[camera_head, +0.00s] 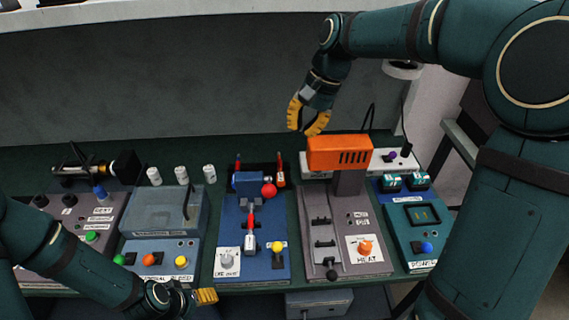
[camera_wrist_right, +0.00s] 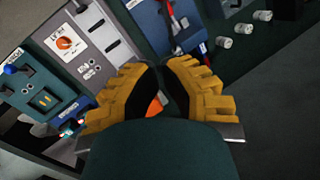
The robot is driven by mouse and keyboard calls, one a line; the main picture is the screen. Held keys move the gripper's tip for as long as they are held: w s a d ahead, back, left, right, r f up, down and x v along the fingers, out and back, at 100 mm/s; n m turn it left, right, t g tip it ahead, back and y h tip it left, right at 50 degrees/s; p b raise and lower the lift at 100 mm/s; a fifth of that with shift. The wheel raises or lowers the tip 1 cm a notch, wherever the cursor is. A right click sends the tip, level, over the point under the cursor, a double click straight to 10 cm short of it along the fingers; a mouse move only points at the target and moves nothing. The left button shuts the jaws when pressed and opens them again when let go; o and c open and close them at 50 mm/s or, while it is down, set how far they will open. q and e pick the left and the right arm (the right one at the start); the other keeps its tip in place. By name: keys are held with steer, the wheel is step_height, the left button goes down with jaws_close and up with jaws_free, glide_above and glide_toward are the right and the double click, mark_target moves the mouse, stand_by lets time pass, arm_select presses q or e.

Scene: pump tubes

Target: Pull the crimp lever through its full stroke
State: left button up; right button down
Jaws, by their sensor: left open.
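The blue station (camera_head: 262,265) in the middle of the bench carries a lever with a red ball knob (camera_head: 269,190) and a red-handled metal part (camera_head: 251,218) standing in its slot. I cannot read a label that tells which is the crimp lever. My right gripper (camera_head: 306,121) is open and empty, raised above and behind the orange-topped station, to the right of the blue one. Its yellow fingers (camera_wrist_right: 160,72) are apart in the right wrist view. My left gripper (camera_head: 205,297) is low at the bench's front edge, left of the blue station, open, mostly hidden by its wrist.
The orange box (camera_head: 339,153) stands on the grey heat station (camera_head: 378,262) at right. A chamber station (camera_head: 160,212) stands left, with several white cylinders (camera_head: 181,174) behind it. A blue-green station (camera_head: 412,258) is far right. The air above the bench centre is free.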

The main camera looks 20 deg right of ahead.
arm_select(q)
steer(key=shift+f+b, duration=0.85)
steer(key=shift+f, duration=0.2)
arm_select(e)
steer(key=s+a+x, duration=0.1)
steer(key=s+x, duration=0.1)
steer(key=x, duration=1)
steer(key=shift+a, duration=0.45)
steer(key=shift+f, duration=0.15)
